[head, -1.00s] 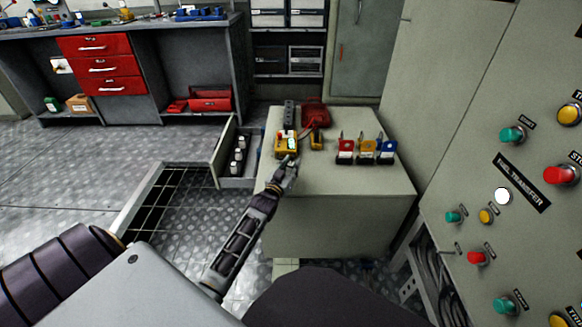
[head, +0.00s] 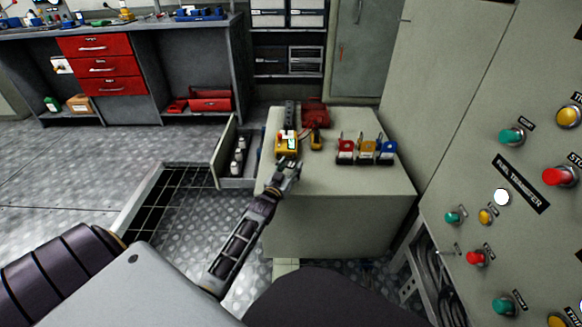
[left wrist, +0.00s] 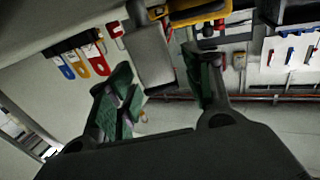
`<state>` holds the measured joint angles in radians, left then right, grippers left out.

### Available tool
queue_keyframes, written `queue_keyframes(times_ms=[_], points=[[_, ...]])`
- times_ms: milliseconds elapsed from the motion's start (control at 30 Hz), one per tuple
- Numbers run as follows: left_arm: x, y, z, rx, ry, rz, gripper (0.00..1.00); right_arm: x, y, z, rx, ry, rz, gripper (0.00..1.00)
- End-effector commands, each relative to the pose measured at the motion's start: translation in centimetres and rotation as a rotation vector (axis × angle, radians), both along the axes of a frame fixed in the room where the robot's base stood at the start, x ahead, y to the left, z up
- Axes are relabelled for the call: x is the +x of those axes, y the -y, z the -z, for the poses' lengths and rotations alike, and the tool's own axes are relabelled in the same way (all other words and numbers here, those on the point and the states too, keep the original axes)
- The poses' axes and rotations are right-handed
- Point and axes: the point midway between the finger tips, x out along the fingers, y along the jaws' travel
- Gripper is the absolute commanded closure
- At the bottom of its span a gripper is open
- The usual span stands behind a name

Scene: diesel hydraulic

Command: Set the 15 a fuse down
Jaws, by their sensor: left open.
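My left gripper (head: 286,168) is over the front left part of the grey cabinet top (head: 335,190), just in front of a yellow meter (head: 287,145). Its fingers are spread apart. In the left wrist view the open green-padded fingers (left wrist: 165,88) also show, with the yellow meter (left wrist: 188,10) beyond them. I cannot clearly make out the 15 A fuse; a tiny pale and orange spot by the left finger in the wrist view is too small to identify. My right gripper is not in view.
Red, yellow and blue tagged holders (head: 367,150) stand on the right of the top. A small yellow device (head: 316,138) and a red case (head: 315,114) are behind. An open drawer (head: 238,160) with bottles is left. The top's front right is clear.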

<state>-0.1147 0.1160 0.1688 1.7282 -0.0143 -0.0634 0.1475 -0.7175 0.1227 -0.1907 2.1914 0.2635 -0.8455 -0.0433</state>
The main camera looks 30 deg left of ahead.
Motion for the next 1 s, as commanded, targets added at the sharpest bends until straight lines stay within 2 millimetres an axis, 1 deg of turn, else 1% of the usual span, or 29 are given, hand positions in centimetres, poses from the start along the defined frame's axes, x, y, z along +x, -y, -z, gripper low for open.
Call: queue_keyframes(times_ms=[667, 833, 1000], points=[[-6.0, 0.9, -0.1, -0.001, -0.002, -0.001, 0.49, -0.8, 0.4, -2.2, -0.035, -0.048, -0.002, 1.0], [-7.5, 1.1, -0.1, 0.0, -0.001, -0.001, 0.49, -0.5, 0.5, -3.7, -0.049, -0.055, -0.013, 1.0], [-9.0, 1.4, -0.1, 0.0, -0.001, -0.001, 0.49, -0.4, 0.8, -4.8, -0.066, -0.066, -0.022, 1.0]])
